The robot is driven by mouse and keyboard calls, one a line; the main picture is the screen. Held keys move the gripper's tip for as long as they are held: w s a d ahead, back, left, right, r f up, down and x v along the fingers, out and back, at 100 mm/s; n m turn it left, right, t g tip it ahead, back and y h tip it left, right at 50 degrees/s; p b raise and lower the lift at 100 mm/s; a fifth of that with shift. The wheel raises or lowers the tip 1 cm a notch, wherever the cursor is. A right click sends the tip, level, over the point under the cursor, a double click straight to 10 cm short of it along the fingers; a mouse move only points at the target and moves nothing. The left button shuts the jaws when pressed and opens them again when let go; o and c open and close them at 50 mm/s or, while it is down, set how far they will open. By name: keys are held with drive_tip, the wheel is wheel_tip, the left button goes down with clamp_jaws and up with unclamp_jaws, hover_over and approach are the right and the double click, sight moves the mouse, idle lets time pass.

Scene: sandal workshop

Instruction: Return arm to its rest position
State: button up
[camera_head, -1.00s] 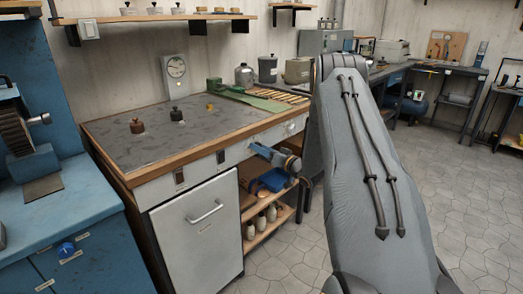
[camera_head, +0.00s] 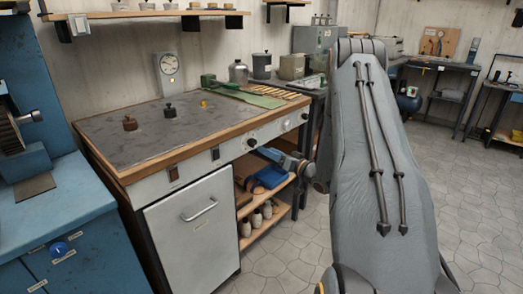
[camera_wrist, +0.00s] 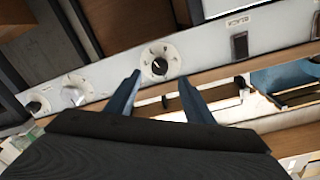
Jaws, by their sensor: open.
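My gripper (camera_wrist: 158,98) shows in the wrist view as two blue fingers, apart, with nothing between them. Past them is the pale front panel (camera_wrist: 215,45) of the workbench, with a round dial (camera_wrist: 158,62) just beyond the fingertips. In the head view my grey arm rises at the right of the picture. The blue end of the arm, with my gripper (camera_head: 259,150), shows left of the upper link, close to the bench's front panel (camera_head: 232,150). The fingertips are small there, and I cannot tell whether they touch anything.
A blue machine (camera_head: 60,215) stands left. Tiled floor (camera_head: 465,200) is clear at right.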

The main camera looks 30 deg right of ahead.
drive_tip(key=s+a+r+g+h+p, duration=0.1)
drive_tip(key=s+a+r+g+h, duration=0.15)
drive_tip(key=a+g, duration=0.2)
drive_tip(key=s+a+r+g+h, duration=0.1)
drive_tip(key=s+a+g+h, duration=0.15)
drive_tip(key=a+h, duration=0.2)
drive_tip(key=s+a+r+g, duration=0.1)
drive_tip(key=s+a+g, duration=0.2)
drive_tip(key=s, duration=0.7)
drive_tip(key=s+a+r+n+g+y, duration=0.1)
drive_tip(key=s+a+g, duration=0.3)
drive_tip(key=s+a, duration=0.4)
drive_tip(key=s+a+r+n+g, duration=0.1)
drive_tip(key=s+a+g, duration=0.2)
drive_tip(key=s, duration=1.1)
drive_tip(key=a, duration=0.3)
drive_tip(key=shift+a+y+p, duration=0.25)
drive_tip(key=shift+y+p, duration=0.05)
drive_tip(key=shift+p, duration=0.1)
